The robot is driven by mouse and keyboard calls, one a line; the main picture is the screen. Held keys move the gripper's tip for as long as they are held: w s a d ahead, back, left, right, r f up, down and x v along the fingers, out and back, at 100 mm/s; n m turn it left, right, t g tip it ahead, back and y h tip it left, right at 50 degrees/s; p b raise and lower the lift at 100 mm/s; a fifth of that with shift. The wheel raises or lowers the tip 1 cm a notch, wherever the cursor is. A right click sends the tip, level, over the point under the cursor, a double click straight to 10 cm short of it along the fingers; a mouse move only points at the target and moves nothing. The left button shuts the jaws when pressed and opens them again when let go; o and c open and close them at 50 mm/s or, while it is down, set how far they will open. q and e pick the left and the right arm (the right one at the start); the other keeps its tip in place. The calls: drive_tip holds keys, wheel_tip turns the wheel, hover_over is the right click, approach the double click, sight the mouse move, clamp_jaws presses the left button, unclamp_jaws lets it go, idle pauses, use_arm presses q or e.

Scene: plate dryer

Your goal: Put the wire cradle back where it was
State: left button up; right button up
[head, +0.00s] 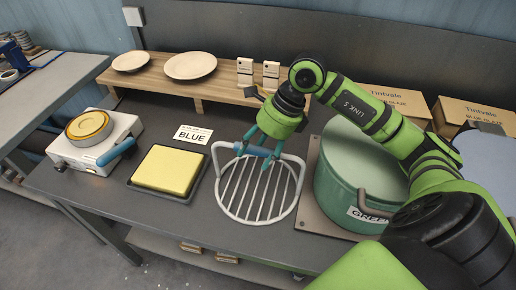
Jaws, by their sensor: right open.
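The wire cradle (259,190) is a round grey grid of parallel bars with an upright handle that has a teal grip. It appears to sit on the dark bench (205,228), between the yellow pad's tray and the green pot. My right gripper (262,150) is above its far side, pointing down. Its teal fingers are spread open around the handle's grip; whether they touch it I cannot tell. My left gripper is not in view.
A green pot (335,185) labelled GREEN stands close on the right. A yellow pad (166,170) in a black tray and a white device (95,140) stand left. A BLUE card (193,135) lies behind. A wooden shelf (215,89) holds plates at the back.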

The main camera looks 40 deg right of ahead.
drive_tip(key=shift+r+p, duration=0.45)
drive_tip(key=shift+p, duration=0.05)
drive_tip(key=shift+r+p, duration=0.5)
drive_tip(key=shift+p, duration=0.1)
drive_tip(key=shift+d+r+b, duration=0.45)
drive_tip(key=shift+r+b, duration=0.05)
drive_tip(key=shift+b, duration=0.25)
drive_tip(key=b+v, duration=0.1)
drive_tip(key=v, duration=0.9)
drive_tip(key=shift+s, duration=0.2)
